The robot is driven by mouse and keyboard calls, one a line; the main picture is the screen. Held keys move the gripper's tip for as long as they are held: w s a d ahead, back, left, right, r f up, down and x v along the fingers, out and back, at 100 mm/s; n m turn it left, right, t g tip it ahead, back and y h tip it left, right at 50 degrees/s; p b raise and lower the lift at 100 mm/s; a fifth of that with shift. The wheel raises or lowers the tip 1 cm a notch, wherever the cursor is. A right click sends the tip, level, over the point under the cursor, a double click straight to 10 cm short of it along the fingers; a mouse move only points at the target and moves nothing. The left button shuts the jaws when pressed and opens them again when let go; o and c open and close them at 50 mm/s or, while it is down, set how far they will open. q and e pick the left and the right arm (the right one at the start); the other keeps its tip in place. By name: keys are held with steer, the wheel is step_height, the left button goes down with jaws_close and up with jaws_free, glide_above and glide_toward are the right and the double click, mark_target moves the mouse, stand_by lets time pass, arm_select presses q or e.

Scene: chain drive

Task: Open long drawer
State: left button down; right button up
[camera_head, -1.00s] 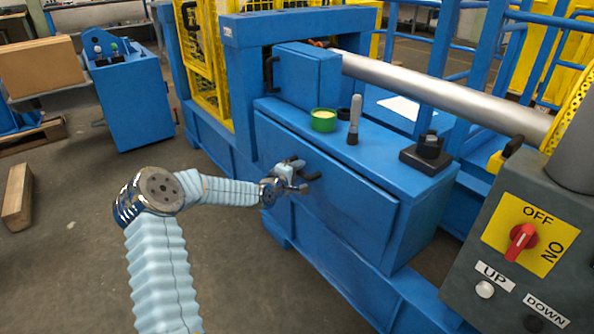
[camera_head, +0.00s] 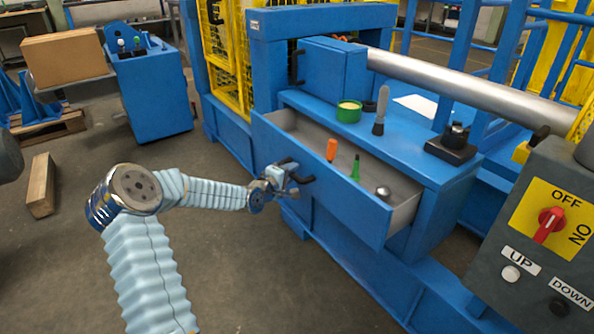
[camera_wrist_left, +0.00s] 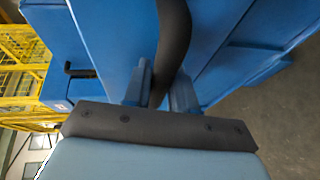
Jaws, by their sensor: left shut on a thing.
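The long blue drawer (camera_head: 335,205) stands partly pulled out of the blue cabinet, its grey inside showing. An orange-handled tool (camera_head: 331,149), a green-handled tool (camera_head: 355,168) and a small round metal piece (camera_head: 383,192) are in it. My left gripper (camera_head: 290,178) is at the drawer's front, shut on the dark drawer handle (camera_head: 307,179). In the left wrist view the handle (camera_wrist_left: 172,45) runs between the two fingers (camera_wrist_left: 160,92). My right gripper is not in view.
On the cabinet top are a green round container (camera_head: 348,112), a grey-handled tool (camera_head: 381,108) and a black block (camera_head: 451,148). A grey control box (camera_head: 540,225) stands at the right. The floor in front of the drawer is clear.

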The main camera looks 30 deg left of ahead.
arm_select(q)
steer(key=shift+s+a, duration=0.35)
steer(key=shift+s, duration=0.55)
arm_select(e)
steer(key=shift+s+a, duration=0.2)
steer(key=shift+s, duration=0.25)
arm_select(q)
steer(key=c, duration=1)
jaws_free()
steer(key=s, duration=0.4)
steer(key=s+r+p, duration=0.1)
steer(key=s, duration=0.4)
steer(key=s+r, duration=0.1)
steer(key=s, duration=0.3)
steer(key=shift+s+r+p, duration=0.2)
steer(key=shift+s+p, duration=0.05)
steer(key=shift+p, duration=0.15)
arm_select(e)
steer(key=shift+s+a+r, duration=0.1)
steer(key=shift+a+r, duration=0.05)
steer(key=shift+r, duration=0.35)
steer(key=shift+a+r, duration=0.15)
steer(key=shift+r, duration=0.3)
arm_select(q)
steer(key=shift+d, duration=0.1)
